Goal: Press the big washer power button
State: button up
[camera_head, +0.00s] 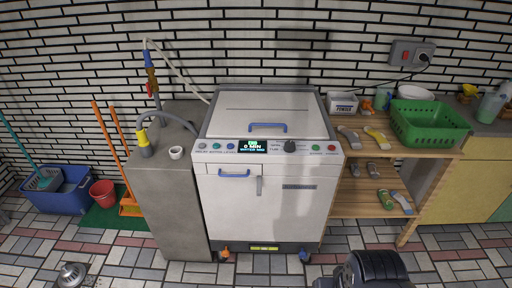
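The washer (222,198) is a white top-loading machine in the middle of the view, its lid (265,112) shut. Its front control panel (270,154) has a lit display (252,146) reading 0 MIN and a black knob (290,147). At the panel's right end are a green button (316,148) and a red button (332,148); the labels under them are too small to read surely. Small grey, teal and blue buttons (216,146) sit at the left end. Nothing touches the panel. My gripper is not seen; only a dark part of my arm shows at the bottom right.
A grey concrete block (172,205) with a white cup (176,153) and a hose stands left of the washer. A wooden shelf (350,207) with a green basket (428,123) stands right. Blue tub (58,192), red bucket (102,193) and brooms are far left. The tiled floor in front is mostly clear.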

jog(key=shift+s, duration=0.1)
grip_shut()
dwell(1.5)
